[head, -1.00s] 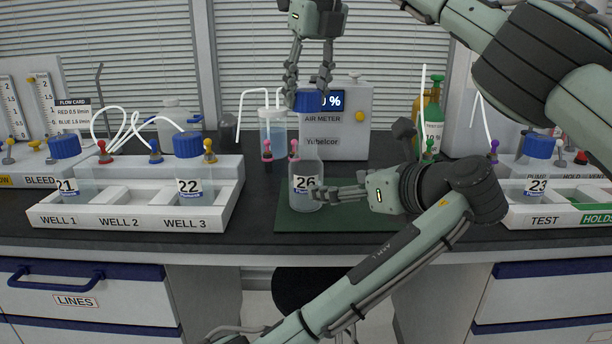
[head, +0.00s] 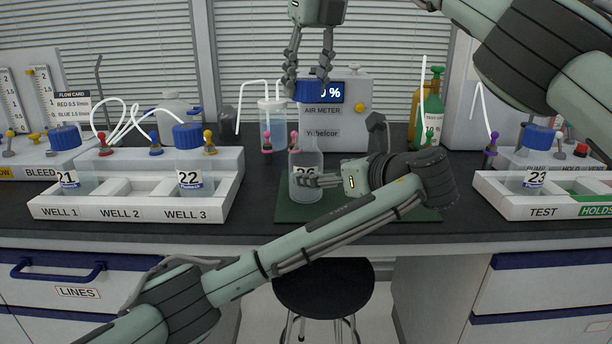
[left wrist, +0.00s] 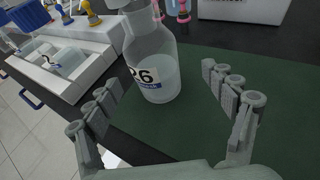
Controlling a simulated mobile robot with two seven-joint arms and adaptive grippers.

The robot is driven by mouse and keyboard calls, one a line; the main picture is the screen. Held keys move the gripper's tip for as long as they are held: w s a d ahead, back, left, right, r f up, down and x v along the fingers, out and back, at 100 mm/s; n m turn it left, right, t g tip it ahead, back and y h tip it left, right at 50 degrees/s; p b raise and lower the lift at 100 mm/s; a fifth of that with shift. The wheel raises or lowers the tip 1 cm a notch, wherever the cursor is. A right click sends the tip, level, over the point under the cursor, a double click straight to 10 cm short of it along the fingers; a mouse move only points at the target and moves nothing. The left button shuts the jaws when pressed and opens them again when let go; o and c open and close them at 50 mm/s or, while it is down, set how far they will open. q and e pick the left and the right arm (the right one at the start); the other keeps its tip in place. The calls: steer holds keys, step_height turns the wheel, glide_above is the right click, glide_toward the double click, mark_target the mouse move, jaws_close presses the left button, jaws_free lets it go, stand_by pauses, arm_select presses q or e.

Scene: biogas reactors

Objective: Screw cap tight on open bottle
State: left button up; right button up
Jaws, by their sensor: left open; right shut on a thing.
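The open bottle labelled 26 (head: 306,160) stands upright on a green mat (head: 400,212); it also shows in the left wrist view (left wrist: 155,65). My right gripper (head: 308,84), at the top, is shut on a blue cap (head: 309,93) and holds it above the bottle, with a gap between cap and neck. My left gripper (head: 312,181) is open, its fingertips overlapping the bottle's label in the head view. In the left wrist view its spread fingers (left wrist: 172,103) point towards the bottle, which appears between and ahead of them. The bottle's mouth is hard to make out.
A white rack (head: 120,212) with capped bottles 21 (head: 67,175) and 22 (head: 190,172) stands left. A tray (head: 560,212) with bottle 23 (head: 532,172) stands right. The air meter (head: 350,120) and a tubed vessel (head: 272,125) are behind. A stool (head: 322,285) stands below the bench.

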arm_select(q)
steer(key=x, duration=0.4)
steer(key=shift+a+f, duration=0.15)
steer(key=shift+a, duration=0.4)
steer(key=shift+x, duration=0.8)
steer(key=c, duration=1.8)
arm_select(e)
glide_above(304, 132)
steer(key=shift+s+d+f, duration=0.1)
steer(key=shift+s+f, duration=0.1)
steer(key=shift+f, duration=1.05)
steer(key=shift+s+d+f, duration=0.1)
steer(key=shift+s+f, duration=0.1)
steer(key=shift+f, duration=1.05)
steer(key=shift+f, duration=0.85)
steer(key=shift+f, duration=0.55)
